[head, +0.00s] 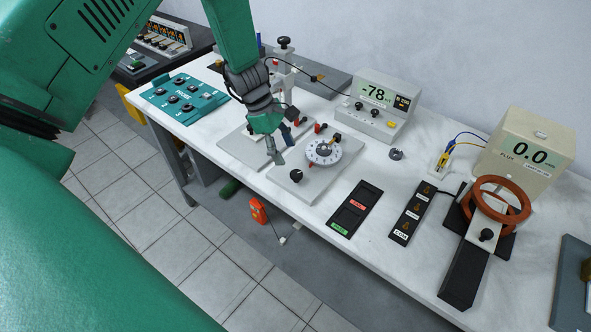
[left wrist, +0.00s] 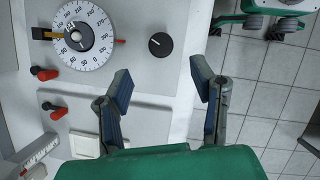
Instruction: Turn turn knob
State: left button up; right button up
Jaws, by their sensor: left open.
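A small round black knob (head: 296,175) with a white mark stands on a light grey plate (head: 290,191) on the bench; it also shows in the left wrist view (left wrist: 160,44). Beside it on the same plate is a white numbered dial (head: 323,152) with a dark centre knob, which also shows in the left wrist view (left wrist: 84,36). My left gripper (head: 280,146) is open and empty above the bench, near the plate. In the left wrist view its parted fingertips (left wrist: 163,84) lie below the black knob in the picture, apart from it. My right gripper is not in view.
Red and black terminals (left wrist: 46,74) sit near the dial. The bench's front edge is close to the plate.

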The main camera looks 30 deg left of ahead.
aim_at(295, 173)
pick_arm(q)
jog(key=x, duration=0.8)
jog(key=shift+a, duration=0.1)
jog(key=c, duration=1.1)
